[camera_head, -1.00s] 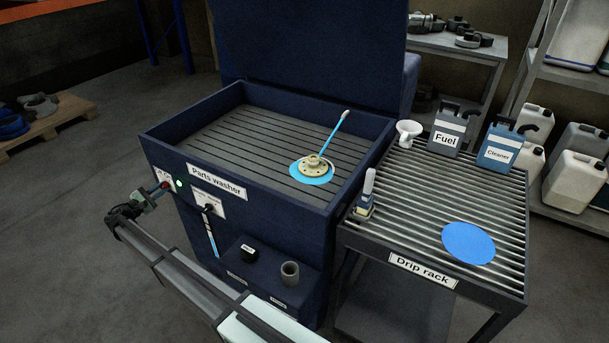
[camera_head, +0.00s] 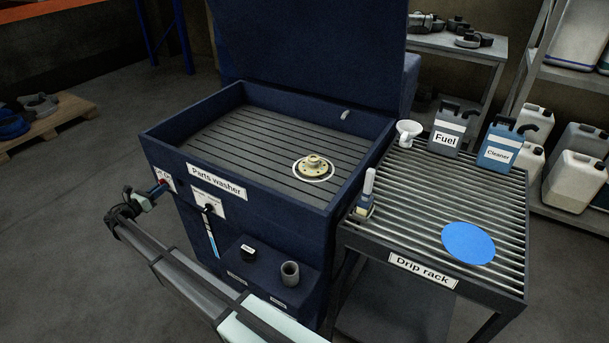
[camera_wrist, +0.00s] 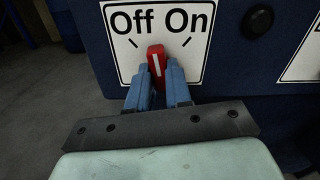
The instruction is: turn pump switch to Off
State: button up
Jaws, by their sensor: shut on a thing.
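The pump switch (camera_wrist: 157,62) is a red knob with a white line on a white Off/On plate (camera_wrist: 118,48) in the wrist view. Its white line leans slightly left, toward the Off side. My gripper (camera_wrist: 162,80) is shut on the knob, one blue finger on each side. In the head view my gripper (camera_head: 150,196) reaches the left end of the blue parts washer (camera_head: 200,155), where the plate is mostly hidden. The round indicator above right of the plate (camera_wrist: 258,21) is dark.
A pale flanged part (camera_head: 313,167) sits in the washer basin inside a white ring. A drip rack (camera_head: 440,195) with a blue disc stands to the right. A grey cup (camera_head: 290,273) sits on the washer's front ledge.

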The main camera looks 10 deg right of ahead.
jog(key=n, duration=0.7)
jog(key=shift+w+a+f, duration=0.1)
jog(key=o, duration=1.5)
jog(key=v, duration=0.7)
